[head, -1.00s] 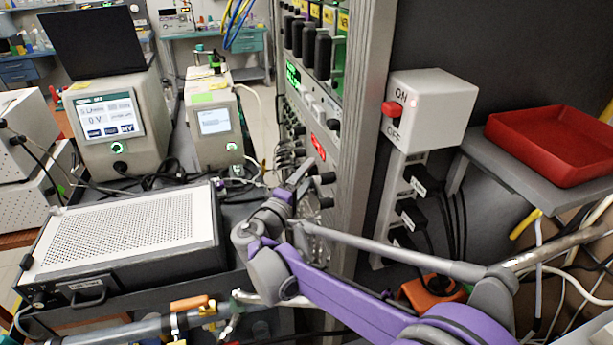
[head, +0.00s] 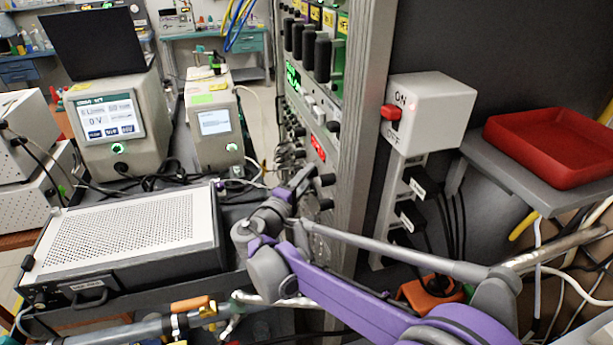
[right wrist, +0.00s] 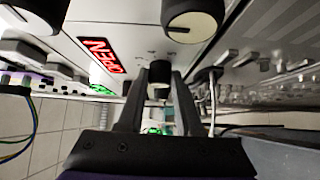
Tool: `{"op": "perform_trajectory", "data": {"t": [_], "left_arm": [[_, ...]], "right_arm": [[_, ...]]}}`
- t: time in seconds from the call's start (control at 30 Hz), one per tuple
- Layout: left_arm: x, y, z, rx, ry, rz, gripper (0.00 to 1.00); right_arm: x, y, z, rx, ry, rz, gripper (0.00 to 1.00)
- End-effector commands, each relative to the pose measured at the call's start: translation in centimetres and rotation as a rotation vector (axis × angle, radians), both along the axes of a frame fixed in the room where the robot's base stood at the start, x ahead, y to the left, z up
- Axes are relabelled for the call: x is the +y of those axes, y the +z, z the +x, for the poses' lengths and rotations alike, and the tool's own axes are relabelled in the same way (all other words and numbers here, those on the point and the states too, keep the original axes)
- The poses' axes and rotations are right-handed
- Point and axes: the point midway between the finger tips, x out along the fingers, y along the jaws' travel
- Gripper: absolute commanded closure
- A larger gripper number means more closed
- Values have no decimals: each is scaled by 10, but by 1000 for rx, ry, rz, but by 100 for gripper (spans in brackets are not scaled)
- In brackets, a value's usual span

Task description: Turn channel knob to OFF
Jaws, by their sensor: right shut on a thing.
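My right gripper (head: 303,177) is at the front panel of the tall instrument rack (head: 352,130). In the right wrist view my right gripper (right wrist: 159,88) has its two dark fingers on either side of a small black knob (right wrist: 160,76) and is shut on it. The knob's pointer mark cannot be read, and no label for it is legible. In the head view the fingers partly hide the knobs there. My left gripper is not in view.
A white box with a red switch (head: 391,112) and a shelf with a red tray (head: 553,147) stand right of the rack.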

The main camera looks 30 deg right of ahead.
Motion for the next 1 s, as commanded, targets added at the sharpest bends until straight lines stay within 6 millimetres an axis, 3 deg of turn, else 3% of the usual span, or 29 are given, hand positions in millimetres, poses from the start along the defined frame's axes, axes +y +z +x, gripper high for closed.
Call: {"op": "perform_trajectory", "data": {"t": [0.5,1.0], "left_arm": [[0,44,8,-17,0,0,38],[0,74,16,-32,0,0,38]], "right_arm": [[0,11,2,400,0,102,100],[-1,15,7,864,-1,212,100]]}}
